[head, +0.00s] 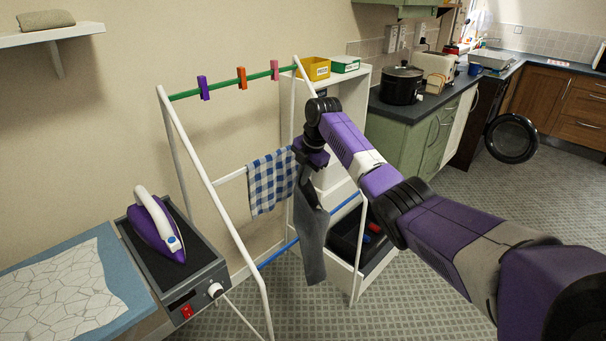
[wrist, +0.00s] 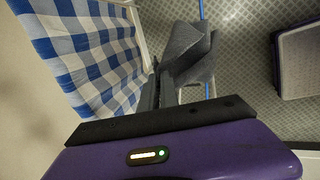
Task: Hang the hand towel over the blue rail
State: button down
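A grey towel (head: 312,240), which I take to be the hand towel, hangs down from my gripper (head: 309,174). In the wrist view the grey cloth (wrist: 188,52) is bunched beyond my fingers (wrist: 160,92), which look closed on its upper end. The blue rail (head: 346,207) is the low bar of a white drying rack, and it also shows in the wrist view (wrist: 202,10). The towel crosses in front of the rail in the head view, its lower end below rail height. I cannot tell if it touches the rail. My gripper is above the rail.
A blue-and-white checked cloth (head: 269,182) hangs on the rack's white middle rail, close left of my gripper. Several pegs sit on the green top rail (head: 222,87). A white shelf unit (head: 359,85) stands behind. An iron (head: 155,228) is at left.

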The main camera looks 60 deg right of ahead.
jog(key=s+a+f+t, duration=0.3)
jog(key=s+f, duration=0.7)
jog(key=s, duration=0.3)
notch_tip(320, 180, down, 9)
jog(key=s+t+h+b, duration=0.1)
jog(key=t+b, duration=0.2)
jog(key=b, duration=1.1)
jog(key=shift+s+a+f+t+h+b, duration=0.2)
jog(key=shift+s+t+h+b, duration=0.1)
jog(key=shift+h, duration=0.1)
jog(key=c, duration=0.9)
grip_release()
jog(key=shift+c, duration=0.2)
